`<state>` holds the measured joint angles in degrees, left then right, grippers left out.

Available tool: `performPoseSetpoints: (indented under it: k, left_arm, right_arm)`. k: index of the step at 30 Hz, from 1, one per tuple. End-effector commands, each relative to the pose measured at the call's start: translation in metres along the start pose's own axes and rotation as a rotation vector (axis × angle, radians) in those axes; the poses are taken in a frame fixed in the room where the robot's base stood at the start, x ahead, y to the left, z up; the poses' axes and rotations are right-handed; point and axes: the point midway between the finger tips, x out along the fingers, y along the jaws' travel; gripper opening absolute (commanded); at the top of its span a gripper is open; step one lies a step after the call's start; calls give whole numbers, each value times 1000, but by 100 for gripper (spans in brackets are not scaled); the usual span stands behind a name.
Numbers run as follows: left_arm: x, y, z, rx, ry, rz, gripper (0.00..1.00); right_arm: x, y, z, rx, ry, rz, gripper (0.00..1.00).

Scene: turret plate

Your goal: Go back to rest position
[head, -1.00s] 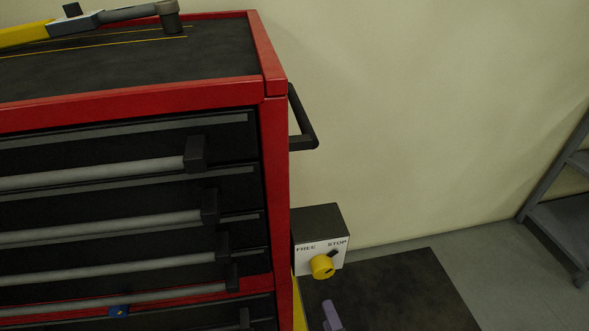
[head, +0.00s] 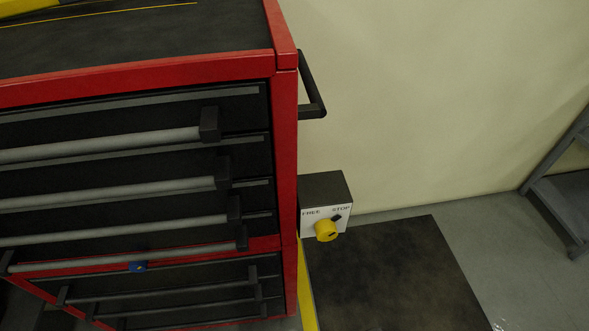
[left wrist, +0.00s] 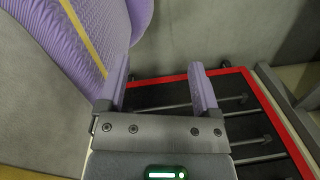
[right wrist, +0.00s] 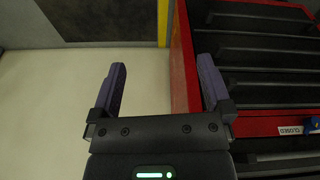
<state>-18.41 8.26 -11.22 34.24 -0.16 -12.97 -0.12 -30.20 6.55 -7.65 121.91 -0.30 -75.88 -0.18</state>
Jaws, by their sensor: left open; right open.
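My left gripper (left wrist: 160,90) is open and empty in the left wrist view. A ribbed purple surface with a yellow stripe fills the upper left there, and the red-edged drawer cabinet (left wrist: 245,75) lies beyond the fingers. The cabinet's red edge (right wrist: 184,60) stands right behind the right finger in the picture. Neither gripper shows in the head view.
The red and black drawer cabinet (head: 285,150) fills the left of the head view. A switch box (head: 325,200) marked FREE and STOP, with a yellow knob (head: 327,230), stands beside it above a dark mat (head: 390,280). A grey shelf (head: 565,195) stands far right.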

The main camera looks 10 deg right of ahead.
Motion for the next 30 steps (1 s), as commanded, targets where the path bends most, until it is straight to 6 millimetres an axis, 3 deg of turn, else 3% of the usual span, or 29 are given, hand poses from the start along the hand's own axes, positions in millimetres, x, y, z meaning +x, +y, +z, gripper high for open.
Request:
performPoseSetpoints:
  k: [1, 8, 12, 15, 18, 23, 27, 30]
  left_arm:
    - [-14, 0, -3, -1, 9, 0, 82]
    - [-57, 2, -17, -3, 44, 6, 82]
    - [-98, 7, -30, -7, 76, 15, 82]
    - [-121, 12, -36, -8, 92, 24, 82]
    - [-132, 14, -40, -8, 102, 27, 82]
    - [-132, 17, -42, -9, 106, 32, 82]
    - [-94, 22, -40, -12, 97, 38, 82]
    - [-94, 22, -40, -12, 97, 38, 82]
  right_arm:
    - [1, 0, 2, -2, -10, 0, 100]
    - [38, -2, 35, -16, -48, -1, 100]
    - [49, -1, 84, -32, -89, -2, 100]
    - [47, 0, 124, -44, -114, -2, 100]
    - [43, 2, 152, -51, -129, -3, 100]
    - [44, 2, 168, -55, -137, -5, 100]
    - [80, 1, 180, -55, -146, -6, 100]
    - [80, 1, 180, -55, -146, -6, 100]
